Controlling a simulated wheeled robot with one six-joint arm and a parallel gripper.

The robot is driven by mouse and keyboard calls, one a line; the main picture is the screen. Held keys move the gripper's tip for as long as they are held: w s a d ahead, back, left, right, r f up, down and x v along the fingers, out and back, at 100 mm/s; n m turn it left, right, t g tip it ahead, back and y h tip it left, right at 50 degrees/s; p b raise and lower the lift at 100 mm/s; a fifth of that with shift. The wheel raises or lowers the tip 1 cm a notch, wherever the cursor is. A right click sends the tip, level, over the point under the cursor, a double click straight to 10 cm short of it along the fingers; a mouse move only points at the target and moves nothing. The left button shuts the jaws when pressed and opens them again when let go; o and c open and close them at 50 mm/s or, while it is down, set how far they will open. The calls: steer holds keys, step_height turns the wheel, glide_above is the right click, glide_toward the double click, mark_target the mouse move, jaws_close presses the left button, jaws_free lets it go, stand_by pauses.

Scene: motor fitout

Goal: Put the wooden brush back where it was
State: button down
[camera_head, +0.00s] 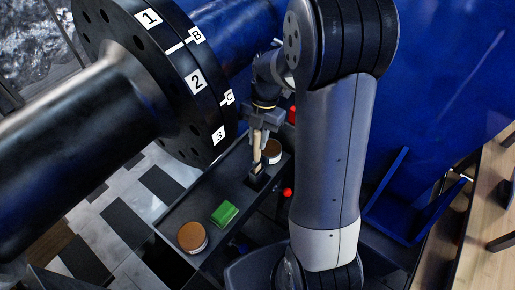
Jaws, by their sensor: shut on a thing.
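The wooden brush (257,150) is held upright, its light handle in my gripper (261,122). My gripper is shut on it near its upper end. The brush's lower end is over or in a small dark block (257,182) on the long dark tray (195,208). I cannot tell whether it is inside the block or just in front of it.
On the tray are a green block (224,213), a brown-topped round tin (192,236) and another tin (273,151) close behind the brush. A big black flange (165,75) with numbered labels rises close to the left. A red knob (287,192) sits at the tray's right side.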

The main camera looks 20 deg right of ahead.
mark_target(258, 150)
steer(key=shift+f, duration=2.6)
steer(key=c, duration=1.3)
jaws_free()
steer(key=shift+r, duration=0.1)
steer(key=v, duration=1.2)
steer(key=x, duration=1.2)
steer(key=shift+s+f, duration=0.1)
steer(key=shift+f, duration=0.1)
steer(key=shift+r, duration=1.95)
